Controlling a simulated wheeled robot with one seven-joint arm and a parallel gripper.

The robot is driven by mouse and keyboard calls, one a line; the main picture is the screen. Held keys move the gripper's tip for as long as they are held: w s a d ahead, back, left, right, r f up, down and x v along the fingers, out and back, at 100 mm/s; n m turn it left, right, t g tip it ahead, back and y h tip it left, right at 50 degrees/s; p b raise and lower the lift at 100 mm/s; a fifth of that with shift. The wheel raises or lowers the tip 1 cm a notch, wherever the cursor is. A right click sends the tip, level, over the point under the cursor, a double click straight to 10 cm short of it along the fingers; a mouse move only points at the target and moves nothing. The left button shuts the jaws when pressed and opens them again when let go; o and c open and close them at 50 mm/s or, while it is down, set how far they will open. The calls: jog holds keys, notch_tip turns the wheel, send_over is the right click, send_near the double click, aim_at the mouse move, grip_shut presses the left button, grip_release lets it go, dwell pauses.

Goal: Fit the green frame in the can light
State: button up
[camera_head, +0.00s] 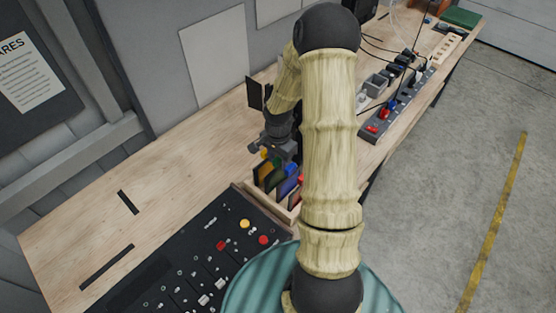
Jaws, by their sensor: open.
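A wooden rack (252,201) on the bench holds several dark gel frames with coloured tabs. The green-tabbed frame (276,163) stands in it between the yellow-tabbed and blue-tabbed ones. My gripper (265,151) is open just above the rack, close to the yellow and green tabs. I cannot tell whether it touches either tab. A black flap (254,93) shows behind my wrist and looks like part of the can light; my arm hides the rest.
A black control panel (185,262) with knobs and buttons lies in front of the rack. A power strip (380,125), adapters and cables lie along the right side. The bench (165,180) is mostly clear at left. A grey wall stands behind.

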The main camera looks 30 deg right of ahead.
jog(key=shift+f, duration=0.6)
grip_shut()
jog(key=c, duration=0.8)
grip_release()
grip_shut()
jog(key=shift+r+p, duration=2.15)
jog(key=shift+r, duration=0.9)
